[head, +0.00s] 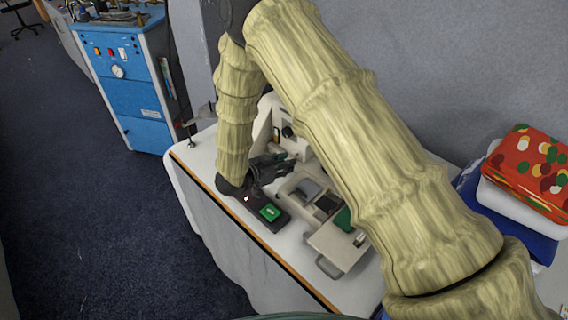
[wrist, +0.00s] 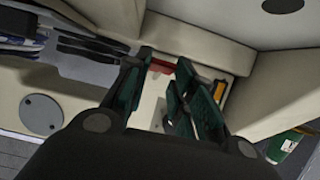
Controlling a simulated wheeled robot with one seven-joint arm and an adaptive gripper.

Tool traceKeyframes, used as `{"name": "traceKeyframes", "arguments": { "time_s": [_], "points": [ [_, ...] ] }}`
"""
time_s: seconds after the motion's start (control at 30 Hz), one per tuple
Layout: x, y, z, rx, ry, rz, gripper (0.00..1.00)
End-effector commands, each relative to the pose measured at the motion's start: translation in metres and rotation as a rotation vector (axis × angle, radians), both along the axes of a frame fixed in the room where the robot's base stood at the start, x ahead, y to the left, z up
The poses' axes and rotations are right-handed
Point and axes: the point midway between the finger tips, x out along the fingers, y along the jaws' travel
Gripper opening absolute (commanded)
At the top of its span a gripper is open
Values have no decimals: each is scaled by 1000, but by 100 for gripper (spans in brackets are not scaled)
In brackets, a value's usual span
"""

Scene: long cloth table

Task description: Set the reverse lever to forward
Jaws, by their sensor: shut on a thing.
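The cream sewing machine (head: 325,240) stands on the white table, partly behind my arm in the head view. My gripper (head: 288,168) is at the machine's body, low over its bed. In the wrist view my gripper (wrist: 160,76) has its two dark green fingers against the cream housing (wrist: 205,45). A small red part (wrist: 162,66), which looks like the reverse lever, shows at the fingertips. The fingers are shut on it with a gap between them; they hide much of it, so its setting cannot be told. An orange piece (wrist: 218,90) shows right of the fingers.
A red patterned tin (head: 530,170) sits on white and blue containers at the right. A blue cabinet (head: 130,95) stands behind the table's left end.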

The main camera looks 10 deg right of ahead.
Motion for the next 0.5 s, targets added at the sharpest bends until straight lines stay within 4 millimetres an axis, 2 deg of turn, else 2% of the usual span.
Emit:
{"name": "traceKeyframes", "arguments": {
  "time_s": [0.2,0.5],
  "points": [
    [2,-1,-3,2,3,-1,1],
    [3,-1,3,32,20,-1,1]
  ]
}}
